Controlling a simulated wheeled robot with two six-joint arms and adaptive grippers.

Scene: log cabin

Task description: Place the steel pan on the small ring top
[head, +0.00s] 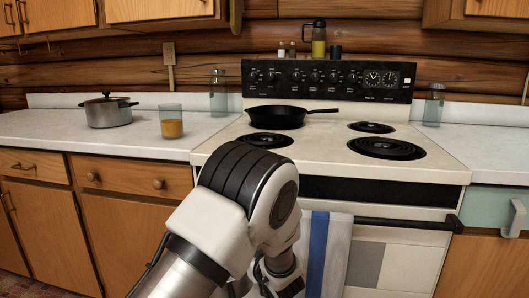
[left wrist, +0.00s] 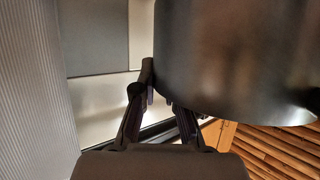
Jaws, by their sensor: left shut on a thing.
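A large curved grey steel wall, the steel pan (left wrist: 235,55), fills the upper right of the left wrist view. My left gripper (left wrist: 162,85) is at its edge, with its fingers closed up by the pan's side; the exact grip point is partly hidden. In the head view my left arm covers the gripper and the pan, low in front of the stove. On the stove top, a small ring (head: 371,127) at the back right and another small ring (head: 265,140) at the front left are bare. My right gripper is not in view.
A black skillet (head: 276,115) sits on the back left ring. The larger front right ring (head: 386,147) is bare. A lidded pot (head: 108,112) and a glass of orange drink (head: 171,122) stand on the left counter. A striped towel (head: 325,255) hangs on the oven front.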

